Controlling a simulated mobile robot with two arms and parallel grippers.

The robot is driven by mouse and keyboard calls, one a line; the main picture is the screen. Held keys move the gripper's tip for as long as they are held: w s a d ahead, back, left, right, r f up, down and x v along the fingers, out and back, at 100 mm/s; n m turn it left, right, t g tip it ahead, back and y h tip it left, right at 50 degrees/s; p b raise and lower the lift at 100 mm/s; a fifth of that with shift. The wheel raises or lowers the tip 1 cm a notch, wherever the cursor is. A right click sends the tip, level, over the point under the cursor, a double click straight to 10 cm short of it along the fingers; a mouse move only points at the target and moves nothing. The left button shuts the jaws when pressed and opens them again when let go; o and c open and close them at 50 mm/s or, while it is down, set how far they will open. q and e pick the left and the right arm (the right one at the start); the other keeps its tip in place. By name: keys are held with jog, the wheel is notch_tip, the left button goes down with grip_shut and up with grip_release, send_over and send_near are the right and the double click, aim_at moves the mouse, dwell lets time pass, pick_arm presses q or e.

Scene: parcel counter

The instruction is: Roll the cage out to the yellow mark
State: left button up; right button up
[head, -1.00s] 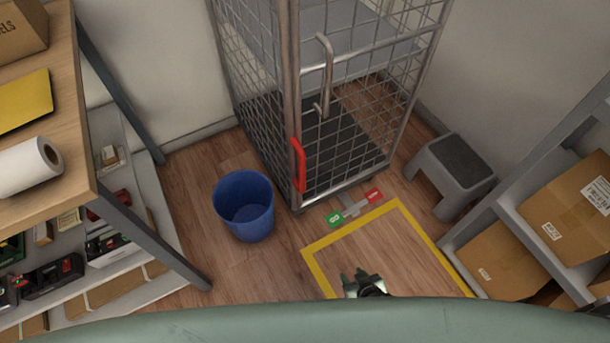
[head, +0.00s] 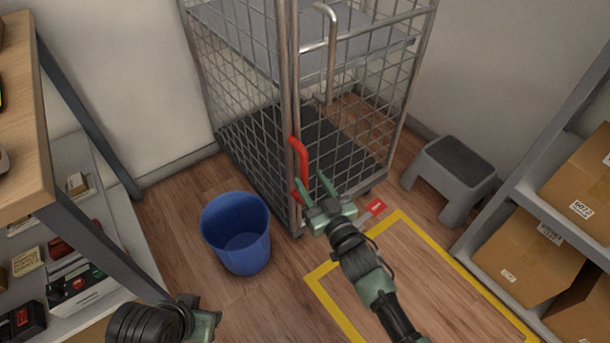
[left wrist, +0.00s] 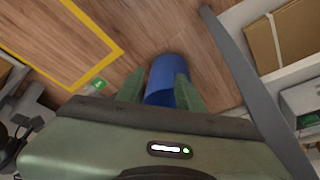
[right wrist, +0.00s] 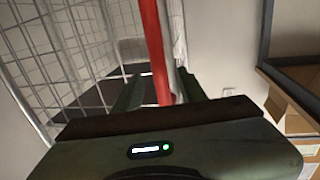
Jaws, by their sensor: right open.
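The wire-mesh cage (head: 250,145) stands upright against the back wall, behind the yellow mark (head: 333,309), an outline on the floor. It has a red upright handle (head: 299,165) on its front corner post and a bent silver bar (head: 331,55). A red pedal end (head: 376,207) shows at its foot; its green end (left wrist: 98,84) shows in the left wrist view. My right gripper (head: 315,188) is open by the red handle's lower end. In the right wrist view the handle (right wrist: 156,50) appears between the fingers; contact is unclear. My left gripper (left wrist: 158,92) is open, low at left.
A blue bin (head: 237,235) stands on the floor left of the cage, beyond my left fingers. A grey step stool (head: 450,170) is right of the cage. A shelf with cartons (head: 530,248) edges the right, a wooden counter (head: 25,130) the left. The marked floor is otherwise clear.

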aim_at(306, 175)
jog(key=x, duration=0.3)
jog(key=shift+w+a+f+b, duration=0.1)
jog(key=shift+w+b, duration=0.1)
jog(key=shift+b, duration=0.15)
pick_arm(q)
jog(key=shift+w+d+r+t+h, duration=0.2)
jog(key=shift+w+t, duration=0.25)
jog(key=shift+w, duration=0.45)
jog(key=shift+w+d+r+t+h, duration=0.1)
jog(key=shift+w+d+r+t, duration=0.3)
jog(key=shift+w, duration=0.5)
jog(key=shift+w+d+r+t+h, duration=0.1)
jog(key=shift+w+d+t, duration=0.1)
jog(key=shift+w+t, duration=0.55)
pick_arm(e)
jog(key=shift+w+a, duration=0.15)
jog(key=shift+w, duration=0.2)
pick_arm(q)
jog(key=shift+w, duration=0.15)
pick_arm(e)
grip_shut()
